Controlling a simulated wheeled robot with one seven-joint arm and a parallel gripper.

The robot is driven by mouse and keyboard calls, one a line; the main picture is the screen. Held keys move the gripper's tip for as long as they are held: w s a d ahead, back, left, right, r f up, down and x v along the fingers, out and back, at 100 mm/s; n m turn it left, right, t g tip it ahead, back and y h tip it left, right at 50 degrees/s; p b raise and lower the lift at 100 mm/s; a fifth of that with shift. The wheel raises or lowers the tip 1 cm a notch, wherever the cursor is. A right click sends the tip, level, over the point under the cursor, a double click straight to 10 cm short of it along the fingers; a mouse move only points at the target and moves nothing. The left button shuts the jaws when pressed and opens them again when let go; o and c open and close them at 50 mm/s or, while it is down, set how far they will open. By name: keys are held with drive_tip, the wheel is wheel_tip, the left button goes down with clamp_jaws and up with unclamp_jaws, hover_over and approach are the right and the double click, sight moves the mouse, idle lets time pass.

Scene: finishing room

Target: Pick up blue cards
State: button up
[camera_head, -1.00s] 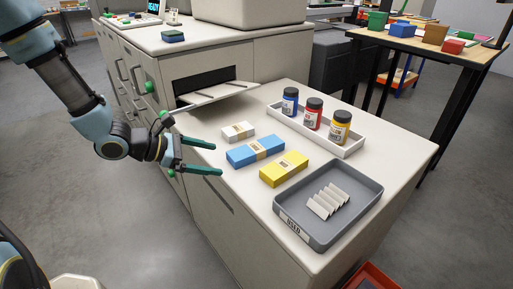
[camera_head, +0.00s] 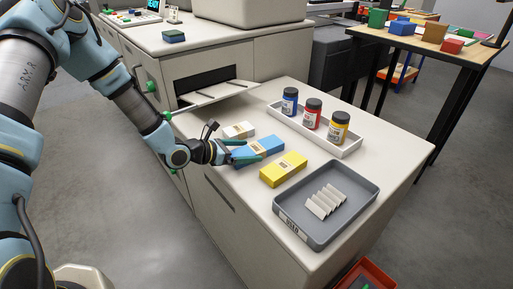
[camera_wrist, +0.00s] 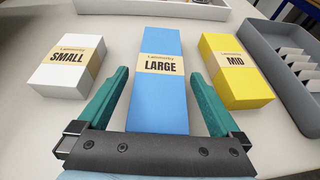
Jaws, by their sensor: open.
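The blue card pack (camera_head: 261,147), with a band reading LARGE, lies flat on the cabinet top between a white pack and a yellow pack. It also shows in the wrist view (camera_wrist: 158,85). My gripper (camera_head: 247,153) is open with its green fingers at the near end of the blue pack. In the wrist view my gripper (camera_wrist: 159,90) has one finger on each side of the pack, with gaps visible. I cannot tell the fingers' height over the cabinet top.
The white SMALL pack (camera_wrist: 66,64) is close on the left and the yellow MID pack (camera_head: 283,169) close on the right. A grey tray (camera_head: 294,236) with white slips stands at the front right. A white tray (camera_head: 349,152) with three bottles is behind.

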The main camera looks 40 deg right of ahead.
drive_tip(key=shift+x, duration=1.25)
drive_tip(key=c, duration=1.6)
